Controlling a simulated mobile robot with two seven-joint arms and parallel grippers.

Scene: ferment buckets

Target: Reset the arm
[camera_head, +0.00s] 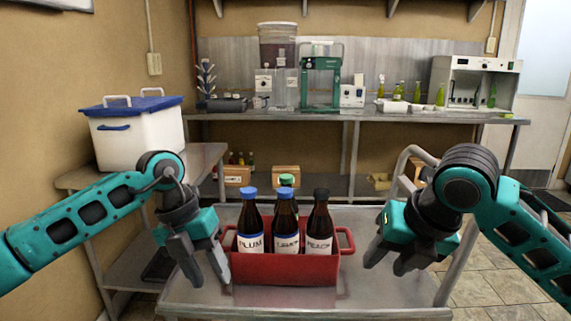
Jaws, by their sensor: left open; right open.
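My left gripper (206,277) is open and empty, pointing down over the metal table just left of the red crate. My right gripper (385,262) is open and empty over the table's right part, apart from the crate. Its fingers angle down to the left. Both arms come in from the picture's sides.
A red crate (285,271) holding several dark bottles, including a plum-labelled one (250,224), stands on the metal table (375,297). A white bin with a blue lid (137,138) stands on a side table. A back bench (400,115) carries equipment. The table's front right is clear.

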